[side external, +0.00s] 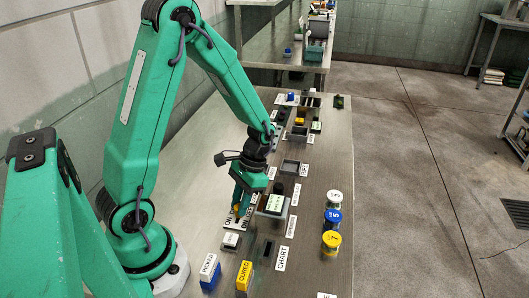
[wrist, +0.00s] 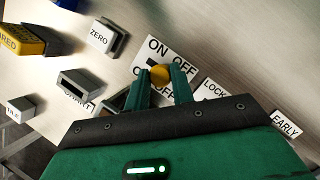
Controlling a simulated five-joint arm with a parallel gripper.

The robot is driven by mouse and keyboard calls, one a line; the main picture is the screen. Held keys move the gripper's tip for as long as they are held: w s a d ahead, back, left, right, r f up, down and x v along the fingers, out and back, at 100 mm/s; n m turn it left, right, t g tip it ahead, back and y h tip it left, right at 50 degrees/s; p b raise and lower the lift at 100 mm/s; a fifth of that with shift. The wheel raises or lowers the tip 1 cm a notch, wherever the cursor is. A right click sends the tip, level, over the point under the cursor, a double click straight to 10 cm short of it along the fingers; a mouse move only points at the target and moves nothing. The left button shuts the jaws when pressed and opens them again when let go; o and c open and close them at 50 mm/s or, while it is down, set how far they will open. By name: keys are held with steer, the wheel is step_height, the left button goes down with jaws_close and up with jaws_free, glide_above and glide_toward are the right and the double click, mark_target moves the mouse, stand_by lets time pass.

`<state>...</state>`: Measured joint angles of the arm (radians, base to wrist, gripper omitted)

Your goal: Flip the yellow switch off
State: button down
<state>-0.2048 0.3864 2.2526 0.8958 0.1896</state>
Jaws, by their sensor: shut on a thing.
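The yellow switch (wrist: 160,75) shows as a round yellow knob in the wrist view, on a white plate (wrist: 152,50) lettered ON and OFF. My gripper (wrist: 161,82) is shut on the knob, with one green finger on each side of it. In the side view my gripper (side external: 239,206) points down at the switch plate (side external: 229,223), and only a small bit of the yellow switch (side external: 237,210) shows between the fingers. The fingers hide the switch's base and part of the lettering. I cannot tell which way the switch is thrown.
A ZERO button (side external: 230,241), a blue PICKED block (side external: 210,272) and a yellow CURED block (side external: 244,277) are nearer the camera. Several capped jars (side external: 332,218) stand near the bench's right edge.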

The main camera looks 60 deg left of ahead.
steer(key=shift+w+a, duration=0.55)
steer(key=shift+w, duration=0.15)
steer(key=c, duration=1.2)
jaws_free()
steer(key=shift+r, duration=0.15)
steer(key=shift+v, duration=3.8)
steer(key=shift+s+r, duration=0.1)
